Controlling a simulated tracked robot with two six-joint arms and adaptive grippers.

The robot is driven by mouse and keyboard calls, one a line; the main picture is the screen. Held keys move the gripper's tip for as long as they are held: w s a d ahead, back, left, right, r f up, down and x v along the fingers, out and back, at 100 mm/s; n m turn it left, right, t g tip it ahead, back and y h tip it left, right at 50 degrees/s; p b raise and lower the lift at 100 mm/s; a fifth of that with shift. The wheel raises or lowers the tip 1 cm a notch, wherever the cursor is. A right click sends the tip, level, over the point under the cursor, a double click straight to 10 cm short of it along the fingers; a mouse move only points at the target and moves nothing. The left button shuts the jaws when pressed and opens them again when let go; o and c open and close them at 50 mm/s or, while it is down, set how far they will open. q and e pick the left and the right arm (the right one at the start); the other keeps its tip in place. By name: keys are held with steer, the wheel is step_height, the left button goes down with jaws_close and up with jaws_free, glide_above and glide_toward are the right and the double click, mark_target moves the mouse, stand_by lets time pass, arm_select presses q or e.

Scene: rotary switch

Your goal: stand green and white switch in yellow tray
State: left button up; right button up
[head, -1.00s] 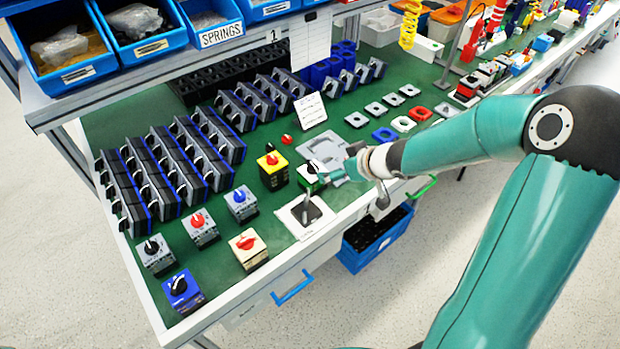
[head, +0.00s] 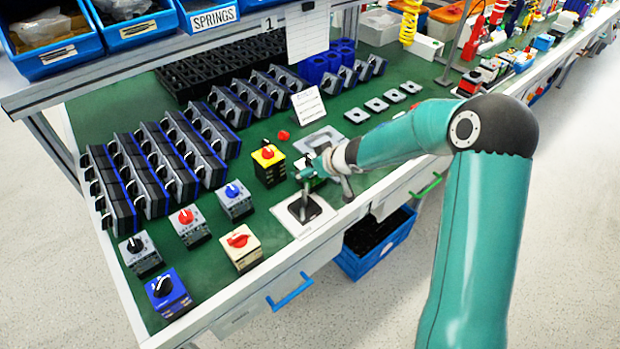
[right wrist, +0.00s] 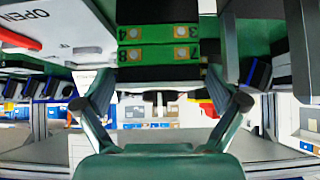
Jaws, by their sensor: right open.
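The green and white switch (head: 312,184) stands on the green bench top, mostly hidden behind my right gripper (head: 303,175) in the head view. In the right wrist view, the switch's green stacked body (right wrist: 158,42) with yellow terminals fills the top middle, ahead of the open fingers of my right gripper (right wrist: 160,88). The fingers lie on either side of it; I cannot tell whether they touch it. I do not make out a yellow tray in these frames. My left gripper is out of view.
A yellow and black switch (head: 268,165) stands close left of the gripper. A white plate with a dark centre (head: 285,215) lies in front. A grey tray (head: 322,138) lies behind. Several other switches, including a blue one (head: 168,293), stand at the left front.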

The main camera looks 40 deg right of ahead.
steer(key=shift+w, duration=0.1)
steer(key=c, duration=1.5)
steer(key=shift+c, duration=0.2)
steer(key=shift+r, duration=0.1)
